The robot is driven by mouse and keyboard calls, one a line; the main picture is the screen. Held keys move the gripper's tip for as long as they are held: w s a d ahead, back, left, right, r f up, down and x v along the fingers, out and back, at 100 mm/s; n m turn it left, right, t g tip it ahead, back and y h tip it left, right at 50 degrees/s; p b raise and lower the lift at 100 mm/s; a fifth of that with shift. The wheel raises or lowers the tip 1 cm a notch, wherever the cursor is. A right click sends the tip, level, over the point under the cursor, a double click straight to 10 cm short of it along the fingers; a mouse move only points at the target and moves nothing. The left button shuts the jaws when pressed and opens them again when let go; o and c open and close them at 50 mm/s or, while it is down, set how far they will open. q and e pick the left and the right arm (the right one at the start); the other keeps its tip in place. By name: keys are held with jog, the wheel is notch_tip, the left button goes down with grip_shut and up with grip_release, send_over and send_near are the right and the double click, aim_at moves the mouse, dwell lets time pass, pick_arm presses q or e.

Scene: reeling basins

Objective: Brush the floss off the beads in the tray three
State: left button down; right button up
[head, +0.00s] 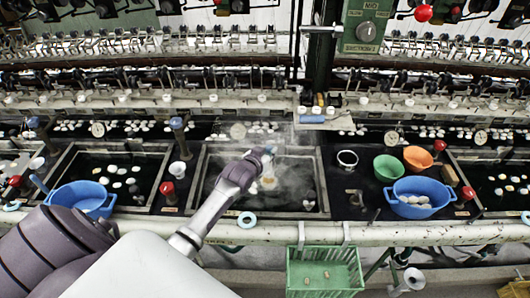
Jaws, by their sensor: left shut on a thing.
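My left gripper (266,160) is over the middle tray (195,180), a dark, water-filled basin with steam above it. It is shut on a small tan and pale brush-like thing (268,183), which points down toward the water. Steam and the arm partly hide the fingers and this thing, and I cannot tell whether it touches the water. A pale bead (308,205) shows near the tray's front right corner; other beads or floss there are blurred by steam. White oval beads (120,169) float in the tray to the left. My right gripper is not in view.
Blue basins stand left (83,196) and right (420,192), the right one holding pale beads. Green (388,167) and orange (417,157) bowls stand behind it. A light-blue ring (247,219) lies on the front rail. A green basket (325,270) hangs below. Reeling machinery spans the back.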

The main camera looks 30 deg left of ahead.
pick_arm(q)
jog(key=shift+w+a, duration=0.25)
jog(key=shift+a, duration=0.35)
notch_tip(320, 180, up, 11)
jog(key=s+p, duration=0.1)
jog(key=p, duration=0.4)
dwell(0.3)
jog(key=shift+d, duration=0.15)
dwell(0.6)
